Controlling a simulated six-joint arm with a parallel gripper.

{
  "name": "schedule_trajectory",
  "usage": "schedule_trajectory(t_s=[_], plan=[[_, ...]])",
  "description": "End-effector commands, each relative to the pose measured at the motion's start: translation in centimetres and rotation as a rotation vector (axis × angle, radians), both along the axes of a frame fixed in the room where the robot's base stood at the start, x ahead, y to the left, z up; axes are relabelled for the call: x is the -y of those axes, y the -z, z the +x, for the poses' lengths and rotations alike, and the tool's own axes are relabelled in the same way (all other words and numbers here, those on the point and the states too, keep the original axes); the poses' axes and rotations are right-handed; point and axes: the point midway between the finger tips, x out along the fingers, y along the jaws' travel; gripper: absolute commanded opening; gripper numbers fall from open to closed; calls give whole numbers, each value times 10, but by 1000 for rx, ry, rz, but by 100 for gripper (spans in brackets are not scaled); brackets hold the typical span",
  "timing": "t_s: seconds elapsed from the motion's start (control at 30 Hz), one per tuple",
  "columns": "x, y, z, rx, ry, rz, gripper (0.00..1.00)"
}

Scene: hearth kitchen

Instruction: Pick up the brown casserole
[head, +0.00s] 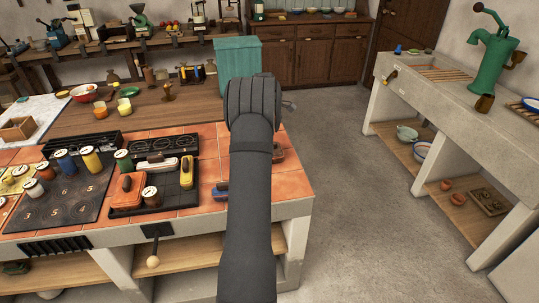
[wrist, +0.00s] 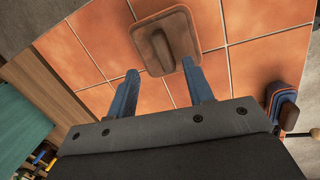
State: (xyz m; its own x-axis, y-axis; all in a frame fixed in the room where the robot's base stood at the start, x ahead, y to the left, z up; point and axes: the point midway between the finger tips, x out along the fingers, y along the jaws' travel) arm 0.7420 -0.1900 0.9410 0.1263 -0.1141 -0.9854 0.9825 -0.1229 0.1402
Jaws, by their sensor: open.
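The brown casserole (wrist: 152,22) sits on the orange tiles in the wrist view, a rounded rectangular dish with a raised bar on top. In the head view, only part of the brown casserole (head: 278,152) shows, just right of my arm near the counter's right edge. My gripper (wrist: 159,66) is open, its two blue fingers spread apart. In the wrist view the fingertips lie at the near end of the casserole, one toward each side. Nothing is held. How high the fingertips are above the tiles is unclear. In the head view my arm hides the gripper.
A blue-and-orange dish (wrist: 283,105) stands right of my gripper in the wrist view. An orange casserole (head: 127,195) and several jars stand on the left of the tiled counter (head: 290,187). A teal box (head: 237,62) stands behind. Bare tiles surround the brown casserole.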

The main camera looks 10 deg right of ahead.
Motion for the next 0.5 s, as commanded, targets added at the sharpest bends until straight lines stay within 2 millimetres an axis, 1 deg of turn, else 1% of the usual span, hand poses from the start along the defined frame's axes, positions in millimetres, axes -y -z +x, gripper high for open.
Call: schedule_trajectory(t_s=[0.17,0.4,0.5], plan=[[0,12,0,-2,0,0,47],[0,47,2,-1,1,0,47],[1,53,3,0,1,0,47]])
